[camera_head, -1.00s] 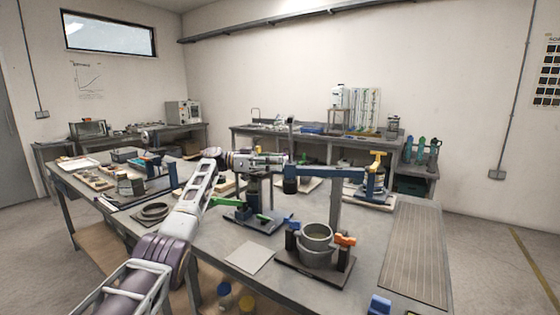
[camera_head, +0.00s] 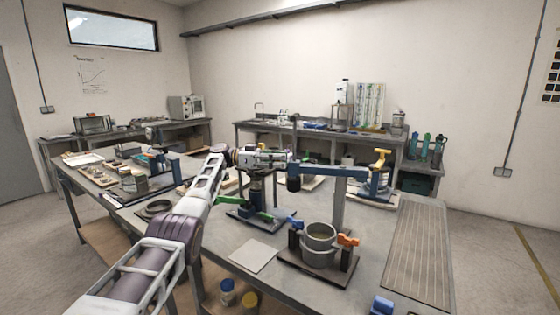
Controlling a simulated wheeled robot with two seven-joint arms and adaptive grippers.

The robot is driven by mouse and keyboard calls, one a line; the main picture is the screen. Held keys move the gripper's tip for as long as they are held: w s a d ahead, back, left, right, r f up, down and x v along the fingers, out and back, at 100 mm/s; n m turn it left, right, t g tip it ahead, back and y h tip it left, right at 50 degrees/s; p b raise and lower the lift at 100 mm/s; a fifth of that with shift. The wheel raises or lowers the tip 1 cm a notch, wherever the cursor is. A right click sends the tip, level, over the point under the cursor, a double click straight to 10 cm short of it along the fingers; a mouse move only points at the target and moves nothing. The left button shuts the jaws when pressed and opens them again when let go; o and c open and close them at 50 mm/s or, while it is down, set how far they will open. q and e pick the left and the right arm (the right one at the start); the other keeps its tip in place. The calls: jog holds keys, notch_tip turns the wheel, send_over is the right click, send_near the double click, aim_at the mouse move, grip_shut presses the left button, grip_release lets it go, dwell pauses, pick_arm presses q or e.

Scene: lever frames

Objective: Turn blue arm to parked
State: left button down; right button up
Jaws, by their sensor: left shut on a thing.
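The long blue arm (camera_head: 330,171) runs level from the stand with the yellow handle (camera_head: 381,156) at right towards my left gripper. A dark cylinder (camera_head: 293,183) hangs under its left end, and a thin grey upright (camera_head: 293,135) rises there. My left gripper (camera_head: 288,160) reaches in from the left and is shut at that left end, around the blue arm's end; the exact contact is hidden by the fingers. No parked mark is readable. My right gripper is not in view.
Below stand a green lever (camera_head: 258,215) on a dark plate and a grey cup fixture (camera_head: 320,238) with blue and orange levers. A flat pale plate (camera_head: 253,256) lies in front. A grey post (camera_head: 338,205) stands under the blue arm. The ribbed mat (camera_head: 418,250) at right is clear.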

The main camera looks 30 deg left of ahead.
pick_arm(q)
jog(key=c, duration=1.7)
grip_release()
jog(key=shift+a, duration=0.15)
jog(key=o, duration=0.4)
jog(key=shift+s+a, duration=0.15)
jog(key=shift+d, duration=0.2)
jog(key=shift+r, duration=0.1)
jog(key=shift+r, duration=4.85)
